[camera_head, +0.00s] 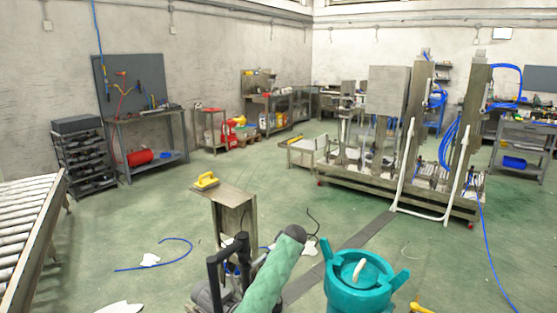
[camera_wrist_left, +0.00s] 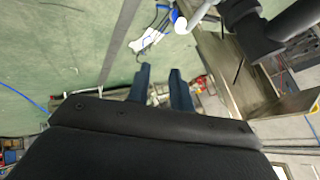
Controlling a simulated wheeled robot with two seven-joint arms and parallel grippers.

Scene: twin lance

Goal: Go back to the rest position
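My left gripper (camera_wrist_left: 161,70) shows in the left wrist view, with its two dark fingers apart and nothing visible between them. Behind the fingers are floor, wall and shop furniture. I cannot pick out either gripper in the head view. A yellow tool (camera_head: 206,181) with a handle lies on a grey pedestal (camera_head: 237,222) in the head view, left of centre. My right gripper does not show in either view.
A teal vessel (camera_head: 345,296) with handles and a green cylinder (camera_head: 270,275) beside dark bars stand close at the bottom. A roller conveyor (camera_head: 22,225) is at left. A wheeled rig (camera_head: 400,185) stands at right. Blue hoses lie on the floor. Green floor is open at centre left.

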